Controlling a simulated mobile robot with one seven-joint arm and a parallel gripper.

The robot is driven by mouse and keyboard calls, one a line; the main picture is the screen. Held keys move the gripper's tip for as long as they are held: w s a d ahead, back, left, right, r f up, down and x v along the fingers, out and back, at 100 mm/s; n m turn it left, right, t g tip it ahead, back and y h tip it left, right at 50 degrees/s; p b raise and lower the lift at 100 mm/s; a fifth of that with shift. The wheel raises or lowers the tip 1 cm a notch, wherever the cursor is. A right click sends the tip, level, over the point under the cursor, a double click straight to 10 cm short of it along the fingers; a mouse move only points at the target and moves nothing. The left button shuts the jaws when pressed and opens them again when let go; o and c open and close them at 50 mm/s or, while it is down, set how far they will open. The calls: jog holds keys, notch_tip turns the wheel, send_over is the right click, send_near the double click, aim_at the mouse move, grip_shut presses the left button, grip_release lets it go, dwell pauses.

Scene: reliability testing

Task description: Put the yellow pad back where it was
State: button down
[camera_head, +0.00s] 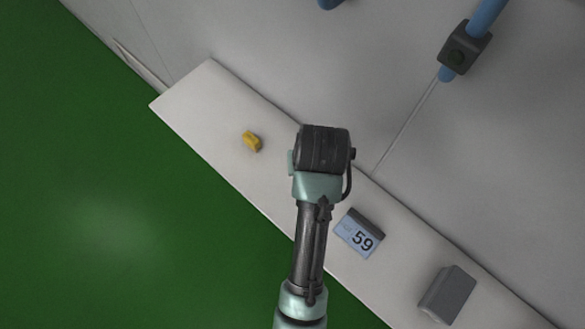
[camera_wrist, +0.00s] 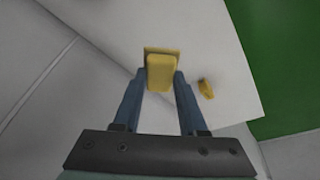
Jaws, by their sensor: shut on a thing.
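The yellow pad (camera_wrist: 162,73) is between the two blue-grey fingers of my gripper (camera_wrist: 161,82) in the wrist view. My gripper is shut on it. A wider yellow edge shows just behind the block's top. I cannot tell whether the pad touches the pale surface beyond it. A second, smaller yellow piece (camera_wrist: 206,89) lies to the right of the right finger, apart from it. In the head view a yellow piece (camera_head: 251,141) lies on the pale ledge, left of my arm. My fingers and the held pad are hidden there by my wrist.
The pale ledge (camera_head: 205,90) runs diagonally beside the green floor (camera_head: 100,200). A block labelled 59 (camera_head: 359,234) and a grey box (camera_head: 447,293) stand on it to the right of my arm. A blue pipe with a dark fitting (camera_head: 465,47) is at top right.

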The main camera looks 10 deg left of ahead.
jog(key=f, duration=0.3)
jog(key=f+p, duration=0.1)
jog(key=f, duration=0.1)
jog(key=shift+s+d, duration=0.15)
jog(key=shift+s, duration=0.1)
jog(key=shift+f+p, duration=0.35)
jog(key=shift+f, duration=1.9)
jog(key=shift+w, duration=0.1)
jog(key=shift+f, duration=0.2)
jog(key=shift+c, duration=2.3)
grip_release()
jog(key=shift+r, duration=0.2)
jog(key=b+v, duration=0.1)
jog(key=v, duration=1.1)
